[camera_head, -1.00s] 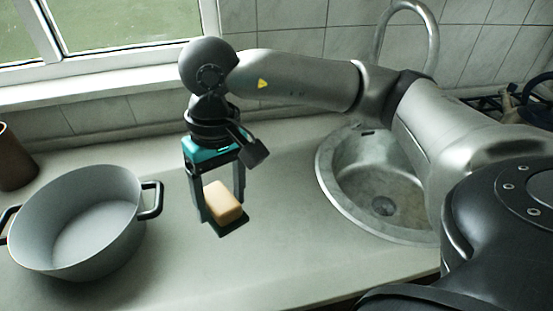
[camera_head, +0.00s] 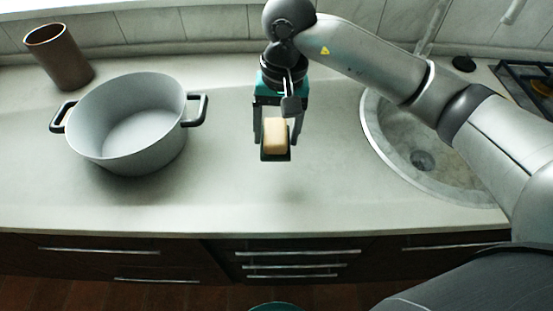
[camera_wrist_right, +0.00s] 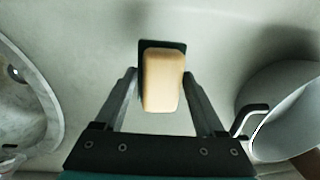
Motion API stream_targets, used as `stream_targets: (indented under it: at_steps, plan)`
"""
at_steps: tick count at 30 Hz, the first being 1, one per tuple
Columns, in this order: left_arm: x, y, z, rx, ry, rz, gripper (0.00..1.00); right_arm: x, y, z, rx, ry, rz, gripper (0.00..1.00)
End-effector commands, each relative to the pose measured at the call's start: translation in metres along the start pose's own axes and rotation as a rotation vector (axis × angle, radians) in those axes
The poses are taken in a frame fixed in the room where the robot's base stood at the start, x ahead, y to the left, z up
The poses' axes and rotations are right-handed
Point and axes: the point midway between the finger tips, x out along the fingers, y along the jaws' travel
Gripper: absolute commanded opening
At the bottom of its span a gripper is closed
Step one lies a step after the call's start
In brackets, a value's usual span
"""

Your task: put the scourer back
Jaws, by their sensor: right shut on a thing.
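The scourer (camera_head: 276,135) is a small block, tan on top with a dark green layer beneath. My right gripper (camera_head: 274,140) is shut on it, one finger on each side, and holds it above the counter, with a faint shadow below. In the right wrist view the scourer (camera_wrist_right: 163,82) sits between the fingertips, its dark green side showing at the far end. My left gripper is not in view.
A grey pot (camera_head: 128,125) with black handles stands on the counter to the left, a brown cup (camera_head: 60,58) behind it. The round sink (camera_head: 425,150) is to the right. The counter (camera_head: 235,205) between is clear.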

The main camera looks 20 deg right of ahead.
Motion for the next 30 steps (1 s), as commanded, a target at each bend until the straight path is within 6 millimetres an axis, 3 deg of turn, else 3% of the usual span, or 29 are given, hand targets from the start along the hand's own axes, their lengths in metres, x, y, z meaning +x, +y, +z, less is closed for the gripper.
stream_targets:
  at_steps: [3,13,19,30]
  plan:
    - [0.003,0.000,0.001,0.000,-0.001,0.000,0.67,0.028,0.002,0.000,0.001,-0.003,0.000,0.11]
    - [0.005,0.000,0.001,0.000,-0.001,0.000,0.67,0.057,0.004,-0.002,-0.001,-0.002,-0.001,0.11]
    - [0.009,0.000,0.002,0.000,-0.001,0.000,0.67,0.087,0.007,-0.003,0.000,-0.002,0.000,0.11]
    - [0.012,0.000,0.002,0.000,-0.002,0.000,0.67,0.091,0.007,-0.004,-0.002,0.002,-0.001,0.11]
